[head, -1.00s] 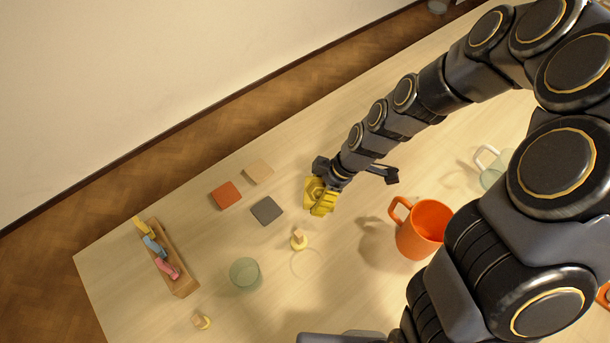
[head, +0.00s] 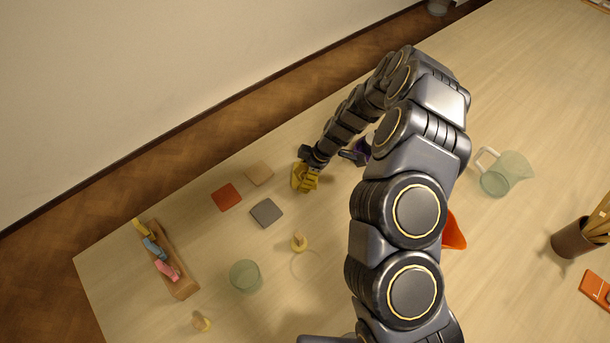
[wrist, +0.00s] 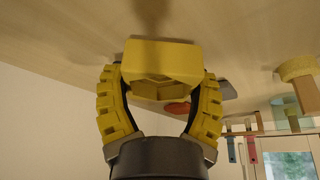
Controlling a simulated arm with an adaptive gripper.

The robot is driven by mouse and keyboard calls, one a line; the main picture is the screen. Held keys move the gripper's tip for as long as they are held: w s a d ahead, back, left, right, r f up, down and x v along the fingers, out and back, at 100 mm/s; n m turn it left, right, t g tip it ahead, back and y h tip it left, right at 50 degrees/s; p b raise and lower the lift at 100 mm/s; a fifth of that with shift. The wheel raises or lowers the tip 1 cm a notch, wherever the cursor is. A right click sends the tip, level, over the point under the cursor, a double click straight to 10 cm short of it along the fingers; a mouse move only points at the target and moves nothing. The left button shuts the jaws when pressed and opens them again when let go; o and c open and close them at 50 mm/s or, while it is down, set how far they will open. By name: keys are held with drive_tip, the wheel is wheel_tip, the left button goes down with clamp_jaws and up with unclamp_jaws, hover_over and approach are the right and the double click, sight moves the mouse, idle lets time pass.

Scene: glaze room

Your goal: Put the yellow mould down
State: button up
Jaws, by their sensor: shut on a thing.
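The yellow mould (wrist: 163,60) is between the yellow padded fingers of my gripper (wrist: 160,85) in the wrist view. Its near side shows a hollow with angled walls. My gripper is shut on it. In the head view the mould (head: 297,174) and my gripper (head: 309,179) are small and partly merge in colour, to the right of the beige tile. The pale wooden table (head: 215,250) lies beneath them. I cannot tell whether the mould touches the table or hangs just above it.
Near the mould lie a beige tile (head: 259,173), an orange tile (head: 226,197) and a grey tile (head: 266,213). A small wooden-knobbed stamp (head: 299,242), a green glass (head: 245,275) and a wooden rack (head: 184,286) stand nearer.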

drive_tip(key=shift+f, duration=0.7)
drive_tip(key=shift+f, duration=0.15)
drive_tip(key=o, duration=1.2)
drive_tip(key=shift+c, duration=0.2)
drive_tip(key=v, duration=1.2)
